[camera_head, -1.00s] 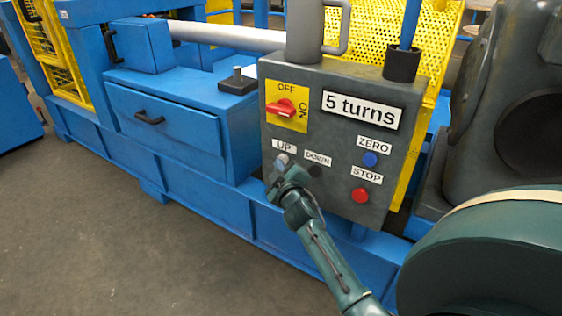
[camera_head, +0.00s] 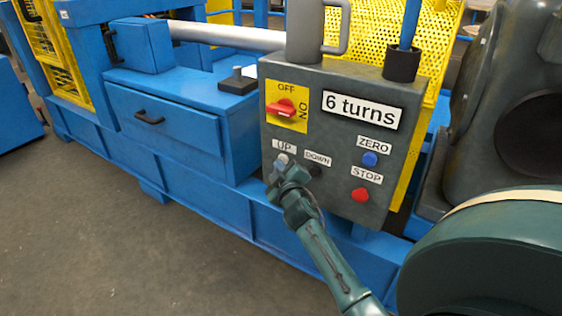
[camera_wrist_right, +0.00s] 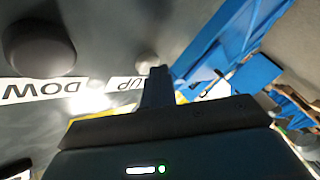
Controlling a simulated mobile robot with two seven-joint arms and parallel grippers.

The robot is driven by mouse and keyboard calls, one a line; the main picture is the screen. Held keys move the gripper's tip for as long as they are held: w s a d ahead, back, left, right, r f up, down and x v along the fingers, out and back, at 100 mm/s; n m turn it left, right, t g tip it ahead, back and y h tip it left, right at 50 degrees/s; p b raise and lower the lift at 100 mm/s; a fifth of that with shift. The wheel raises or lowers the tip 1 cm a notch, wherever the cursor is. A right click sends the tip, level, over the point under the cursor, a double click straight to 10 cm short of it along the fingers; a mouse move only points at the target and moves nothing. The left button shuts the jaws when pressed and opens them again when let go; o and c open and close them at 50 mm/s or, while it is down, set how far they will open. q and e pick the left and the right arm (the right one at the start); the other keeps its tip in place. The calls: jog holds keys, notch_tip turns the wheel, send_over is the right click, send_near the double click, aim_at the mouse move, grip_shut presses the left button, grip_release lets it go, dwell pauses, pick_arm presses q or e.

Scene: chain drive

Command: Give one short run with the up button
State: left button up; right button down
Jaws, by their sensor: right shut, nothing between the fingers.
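A grey control box (camera_head: 330,190) stands in the head view with a sign reading "6 turns" (camera_head: 359,104). The white up button (camera_head: 282,160) is under the UP label at the box's lower left. My right gripper (camera_head: 278,174) is shut and empty, its tip at or just below the up button; I cannot tell whether it touches. In the right wrist view the gripper's tip (camera_wrist_right: 157,75) is close to the pale up button (camera_wrist_right: 146,62). The dark down button (camera_head: 316,171) is beside it, also large in the right wrist view (camera_wrist_right: 38,46). My left gripper is not in view.
The box also carries a red rotary switch (camera_head: 281,107), a blue zero button (camera_head: 370,159) and a red stop button (camera_head: 360,195). A grey mug (camera_head: 304,35) and a dark cup (camera_head: 402,65) stand on top. A blue drawer unit (camera_head: 165,125) is to the left.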

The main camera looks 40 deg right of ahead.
dwell(0.4)
jog(key=shift+s+a, duration=0.35)
jog(key=shift+a, duration=0.5)
